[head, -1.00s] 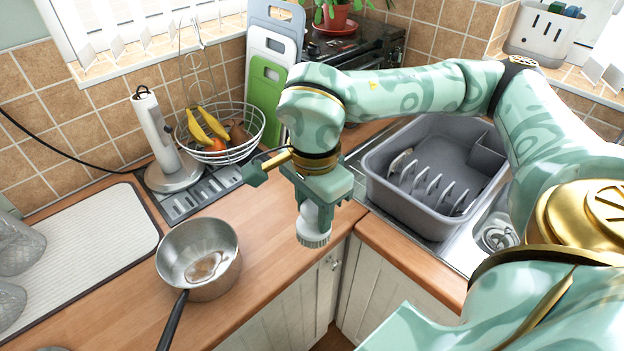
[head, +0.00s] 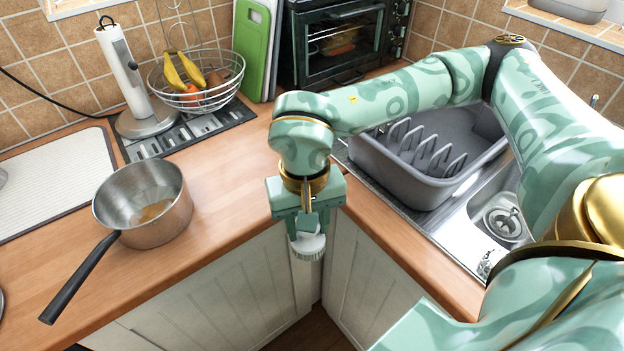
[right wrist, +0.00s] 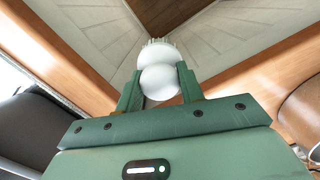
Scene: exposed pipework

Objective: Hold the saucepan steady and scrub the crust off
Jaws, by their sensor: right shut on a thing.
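The steel saucepan (head: 167,229) stands upright on the wooden counter at the left of the head view. A brown crust patch (head: 152,211) shows on its inside bottom. Its black handle (head: 80,277) points toward the front left. My right gripper (head: 306,228) is shut on a white round-headed scrub brush (head: 308,246), bristles down, well to the right of the pan, by the counter's inner corner. In the right wrist view the brush (right wrist: 160,80) sits between the two green fingers (right wrist: 159,88). My left gripper is out of view.
A paper towel holder (head: 135,85), a wire fruit basket (head: 200,85) and a ribbed drying mat (head: 55,175) are behind the pan. A grey dish rack (head: 400,178) stands by the sink (head: 500,215). Counter (head: 225,185) between pan and gripper is clear.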

